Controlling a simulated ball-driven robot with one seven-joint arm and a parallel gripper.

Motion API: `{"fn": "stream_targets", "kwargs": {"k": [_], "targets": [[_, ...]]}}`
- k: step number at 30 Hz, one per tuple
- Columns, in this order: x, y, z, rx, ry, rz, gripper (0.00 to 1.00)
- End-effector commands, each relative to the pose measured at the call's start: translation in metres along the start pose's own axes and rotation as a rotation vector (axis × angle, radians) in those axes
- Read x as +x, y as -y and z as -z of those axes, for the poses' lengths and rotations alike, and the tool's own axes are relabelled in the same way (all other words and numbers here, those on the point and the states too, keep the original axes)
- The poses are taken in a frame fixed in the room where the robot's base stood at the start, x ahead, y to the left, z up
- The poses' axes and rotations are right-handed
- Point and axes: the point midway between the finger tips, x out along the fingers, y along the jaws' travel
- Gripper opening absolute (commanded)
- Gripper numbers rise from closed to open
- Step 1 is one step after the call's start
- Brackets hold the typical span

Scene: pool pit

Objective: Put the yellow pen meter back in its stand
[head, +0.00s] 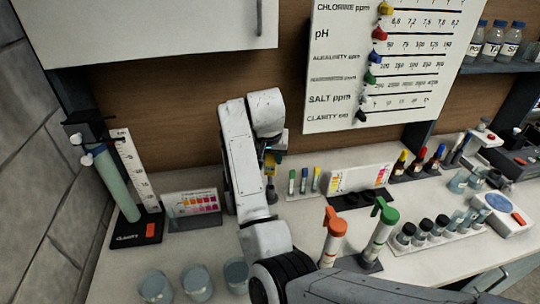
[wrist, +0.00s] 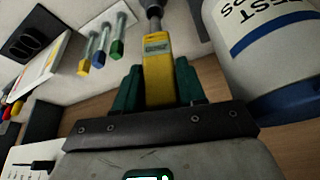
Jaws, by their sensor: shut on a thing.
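My gripper (wrist: 158,85) has green fingers shut on the yellow pen meter (wrist: 157,78). The meter has a small greenish display and a grey probe end pointing away from the gripper. In the head view the meter (head: 271,160) is upright, tip down, beside my arm and near the back wall; my arm partly hides it. Whether its tip touches the counter cannot be told. A black holder with dark oval slots (wrist: 35,33) is at the upper left of the wrist view; it may be the stand, and no label confirms this.
Three small capped tubes (head: 304,181) stand right of the meter. A large test-strip bottle (wrist: 270,50) is close at right in the wrist view. Orange (head: 333,235) and green (head: 380,232) capped bottles stand in front.

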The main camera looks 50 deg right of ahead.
Motion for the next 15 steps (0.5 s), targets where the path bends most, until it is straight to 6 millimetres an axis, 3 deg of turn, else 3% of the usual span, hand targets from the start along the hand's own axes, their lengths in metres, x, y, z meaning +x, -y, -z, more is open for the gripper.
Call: {"fn": "stream_targets", "kwargs": {"k": [15], "targets": [[0.014, 0.000, -0.005, 0.000, -0.001, 0.000, 0.08]]}}
